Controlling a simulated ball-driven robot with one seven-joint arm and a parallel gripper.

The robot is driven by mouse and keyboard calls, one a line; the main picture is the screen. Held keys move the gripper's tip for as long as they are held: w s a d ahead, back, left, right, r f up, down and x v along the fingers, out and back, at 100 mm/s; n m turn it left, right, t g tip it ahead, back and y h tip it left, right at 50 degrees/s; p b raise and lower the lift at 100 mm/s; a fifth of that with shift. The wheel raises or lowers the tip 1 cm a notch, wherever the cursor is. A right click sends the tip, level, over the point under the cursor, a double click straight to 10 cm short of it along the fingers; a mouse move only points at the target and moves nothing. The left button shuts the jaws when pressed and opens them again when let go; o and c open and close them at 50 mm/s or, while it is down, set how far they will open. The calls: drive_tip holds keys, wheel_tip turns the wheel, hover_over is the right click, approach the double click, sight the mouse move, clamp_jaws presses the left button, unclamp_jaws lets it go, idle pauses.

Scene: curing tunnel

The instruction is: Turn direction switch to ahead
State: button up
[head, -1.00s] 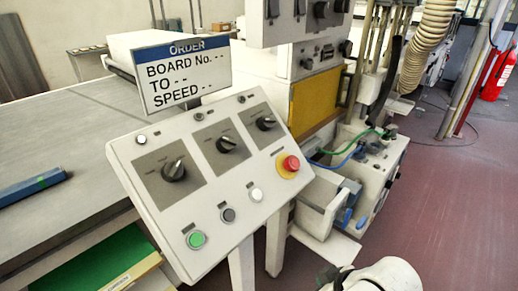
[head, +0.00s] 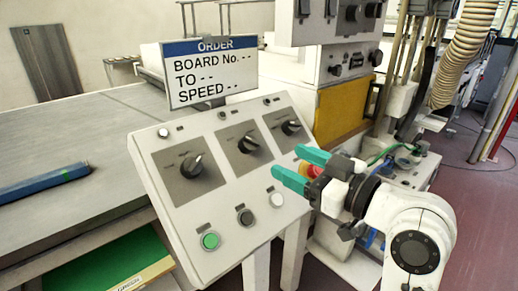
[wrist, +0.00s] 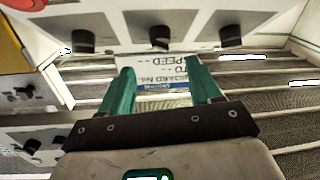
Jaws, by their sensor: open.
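A sloped white control panel (head: 222,207) carries three black rotary switches on grey plates: left (head: 192,167), middle (head: 248,142) and right (head: 291,127). Their labels are too small to read, so I cannot tell which is the direction switch. My gripper (head: 288,162), with green fingers, is open and empty at the panel's right side, partly hiding the red stop button (head: 312,170). In the wrist view the three knobs (wrist: 84,41) (wrist: 159,38) (wrist: 231,36) appear beyond the open fingers (wrist: 162,78), apart from them.
An order sign (head: 212,75) above the panel reads BOARD No., TO and SPEED, each with dashes. Green (head: 210,241), black (head: 245,216) and white (head: 277,200) buttons line the panel's lower part. A blue bar (head: 42,184) lies on the conveyor (head: 95,125) at left.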

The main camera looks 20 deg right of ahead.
sight(253, 145)
drive_tip(key=x, duration=0.9)
drive_tip(key=shift+w+f, duration=0.1)
drive_tip(key=shift+w, duration=0.15)
drive_tip(key=shift+c, duration=0.4)
drive_tip(key=c, duration=0.9)
drive_tip(key=shift+c, duration=0.2)
